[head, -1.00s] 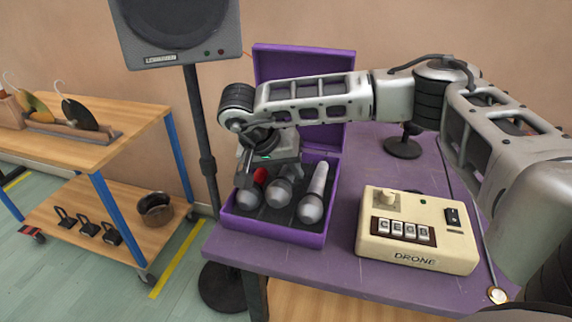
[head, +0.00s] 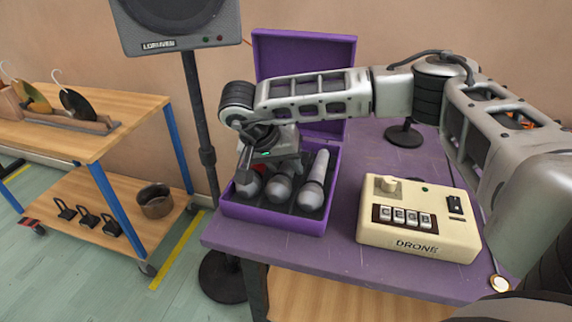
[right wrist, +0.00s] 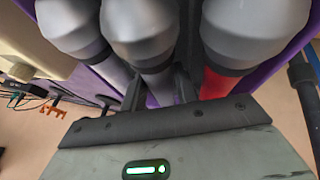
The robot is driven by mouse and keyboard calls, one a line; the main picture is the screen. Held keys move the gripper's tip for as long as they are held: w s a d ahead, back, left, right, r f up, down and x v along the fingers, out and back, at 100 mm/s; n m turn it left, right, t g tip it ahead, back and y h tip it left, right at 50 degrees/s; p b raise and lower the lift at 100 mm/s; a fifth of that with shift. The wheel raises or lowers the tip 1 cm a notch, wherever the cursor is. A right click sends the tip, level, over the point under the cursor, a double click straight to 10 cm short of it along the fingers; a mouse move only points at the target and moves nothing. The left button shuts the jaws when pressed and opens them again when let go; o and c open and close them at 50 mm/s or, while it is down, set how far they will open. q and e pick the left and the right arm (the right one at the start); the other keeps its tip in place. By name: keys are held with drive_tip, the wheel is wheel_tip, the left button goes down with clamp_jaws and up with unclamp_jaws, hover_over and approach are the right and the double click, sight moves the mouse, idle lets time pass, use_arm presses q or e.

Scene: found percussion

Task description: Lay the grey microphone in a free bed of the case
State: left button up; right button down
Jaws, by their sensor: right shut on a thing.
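The open purple case (head: 272,219) stands on the purple table, its lid upright behind. Three microphones with silver heads show in it side by side. The grey microphone (head: 279,188) is in the middle, low over or in the middle bed; I cannot tell if it touches the bottom. My right gripper (right wrist: 158,80) is shut on its body, which also shows in the right wrist view (right wrist: 142,35). A red-bodied microphone (head: 248,184) lies left of it in the head view, and another grey one (head: 314,188) lies right. My left gripper is out of view.
A cream drone box (head: 418,220) stands on the table right of the case. A speaker (head: 178,22) on a stand rises at the left behind the case. A wooden trolley (head: 90,125) with cymbals and a pot is farther left.

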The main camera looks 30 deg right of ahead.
drive_tip(key=shift+s+f, duration=0.1)
drive_tip(key=shift+f, duration=0.1)
drive_tip(key=c, duration=1.1)
unclamp_jaws()
drive_tip(key=shift+o, duration=0.5)
drive_tip(key=shift+s, duration=0.1)
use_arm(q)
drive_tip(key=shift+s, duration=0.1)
use_arm(e)
drive_tip(key=shift+a+f, duration=0.1)
use_arm(q)
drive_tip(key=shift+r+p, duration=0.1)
drive_tip(key=shift+p, duration=0.4)
use_arm(e)
drive_tip(key=v, duration=1.6)
drive_tip(key=shift+r, duration=0.35)
drive_tip(key=shift+d, duration=0.25)
